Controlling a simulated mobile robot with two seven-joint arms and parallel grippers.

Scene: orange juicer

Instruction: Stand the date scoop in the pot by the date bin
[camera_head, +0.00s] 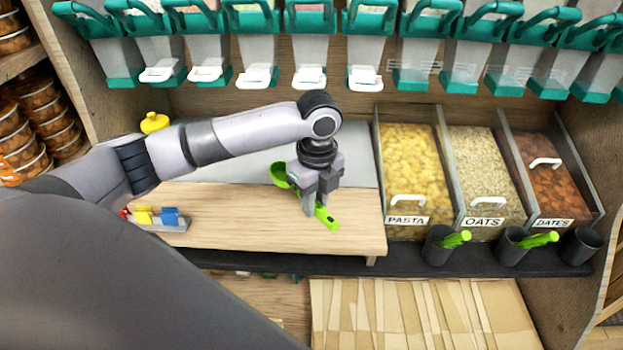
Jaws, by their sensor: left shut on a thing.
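My left gripper (320,203) is shut on a green scoop (279,174), just above the wooden counter board. The scoop's bowl shows to the left of the jaws and its handle end to the lower right. The date bin (550,180), labelled DATES, is the rightmost of three bins and holds brown dates. The dark pot (581,247) in front of it looks empty. My right gripper is not in view.
Pots by the pasta bin (408,170) and oats bin (484,170) each hold a green-handled scoop. Teal-trimmed dispensers (255,50) hang above. A small rack with coloured pieces (160,219) and a yellow object (154,122) are at left. Paper bags (420,315) lie below.

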